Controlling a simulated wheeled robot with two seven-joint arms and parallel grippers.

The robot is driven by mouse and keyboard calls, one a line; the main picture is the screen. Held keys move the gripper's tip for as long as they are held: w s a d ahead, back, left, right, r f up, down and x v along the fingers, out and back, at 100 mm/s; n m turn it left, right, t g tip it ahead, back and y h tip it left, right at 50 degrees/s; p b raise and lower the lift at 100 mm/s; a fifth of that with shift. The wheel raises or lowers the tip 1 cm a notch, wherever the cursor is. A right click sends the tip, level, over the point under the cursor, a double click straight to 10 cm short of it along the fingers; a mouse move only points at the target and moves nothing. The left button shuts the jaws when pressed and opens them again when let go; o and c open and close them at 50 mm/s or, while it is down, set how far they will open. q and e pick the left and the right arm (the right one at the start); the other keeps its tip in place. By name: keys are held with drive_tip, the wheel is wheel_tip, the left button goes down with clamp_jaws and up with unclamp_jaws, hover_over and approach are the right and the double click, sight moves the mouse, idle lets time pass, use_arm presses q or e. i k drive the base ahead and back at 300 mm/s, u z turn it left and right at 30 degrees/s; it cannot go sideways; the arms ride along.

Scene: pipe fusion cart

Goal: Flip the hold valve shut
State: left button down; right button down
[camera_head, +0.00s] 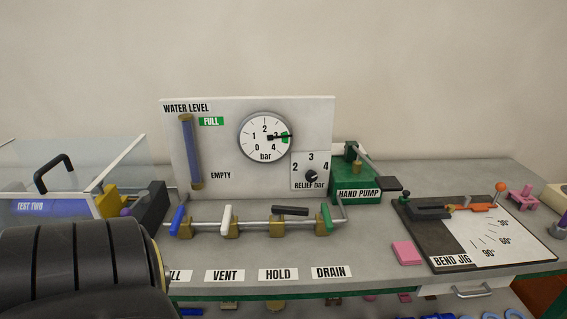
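The hold valve has a black lever (290,210) on a brass body (277,228), third from the left on the pipe behind the HOLD label (278,275). The lever lies along the pipe, pointing right. The blue lever (178,220), white lever (227,219) and green lever (326,216) of the other valves stand across the pipe. Neither of my grippers is in view. A dark ribbed shape at the lower left, which looks like part of my arm, hides part of the FILL label.
Behind the valves stands a white panel (225,165) with a pressure gauge (265,138), its needle at the green mark near 3. A green hand pump (357,180) and the bend jig (475,232) are to the right. A clear-lidded box (70,165) is left. The counter before the valves is mostly clear.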

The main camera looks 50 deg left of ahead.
sight(276, 210)
drive_tip(key=u, duration=1.3)
drive_tip(key=i, duration=0.1)
drive_tip(key=u, duration=0.05)
